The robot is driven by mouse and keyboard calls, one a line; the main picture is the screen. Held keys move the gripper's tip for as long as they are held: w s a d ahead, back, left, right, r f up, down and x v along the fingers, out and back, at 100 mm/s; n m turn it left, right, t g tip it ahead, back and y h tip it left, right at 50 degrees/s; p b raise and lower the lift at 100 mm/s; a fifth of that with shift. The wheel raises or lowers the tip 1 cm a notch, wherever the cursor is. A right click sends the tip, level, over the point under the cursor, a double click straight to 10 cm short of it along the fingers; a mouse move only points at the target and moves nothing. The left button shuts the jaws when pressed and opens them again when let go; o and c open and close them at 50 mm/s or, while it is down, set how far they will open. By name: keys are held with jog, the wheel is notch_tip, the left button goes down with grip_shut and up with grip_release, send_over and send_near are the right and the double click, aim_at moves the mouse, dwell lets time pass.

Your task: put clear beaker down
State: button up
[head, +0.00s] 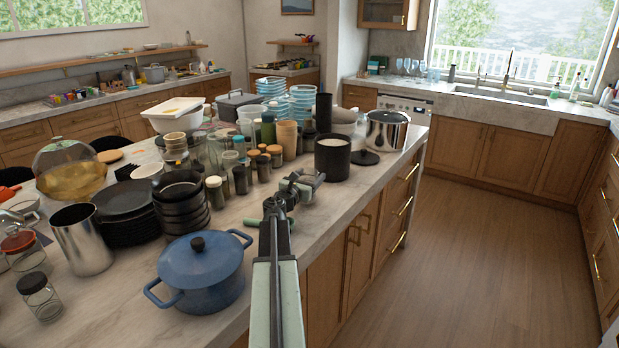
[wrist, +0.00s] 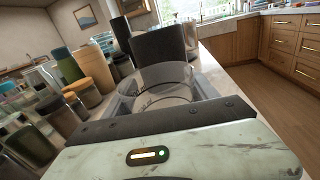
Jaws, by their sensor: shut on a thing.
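The clear beaker (wrist: 163,78) shows in the wrist view as a transparent round vessel between the two fingers. My gripper (head: 302,186) is shut on it, low over the right edge of the island (head: 326,210). In the head view I cannot make out the beaker at the gripper. I cannot tell whether its base touches the countertop. A black canister (wrist: 161,46) stands just beyond the beaker in the wrist view; it also shows in the head view (head: 332,162).
Jars with wooden lids (head: 241,178) crowd the counter left of my gripper. A blue pot (head: 201,275) stands at the front and black bowls (head: 181,207) at the left. A steel pot (head: 386,131) stands farther back. Some bare counter lies along the right edge.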

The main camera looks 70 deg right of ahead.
jog(key=shift+f+b, duration=0.65)
jog(key=shift+f, duration=0.05)
dwell(0.8)
jog(key=o, duration=1.9)
jog(key=shift+r, duration=0.1)
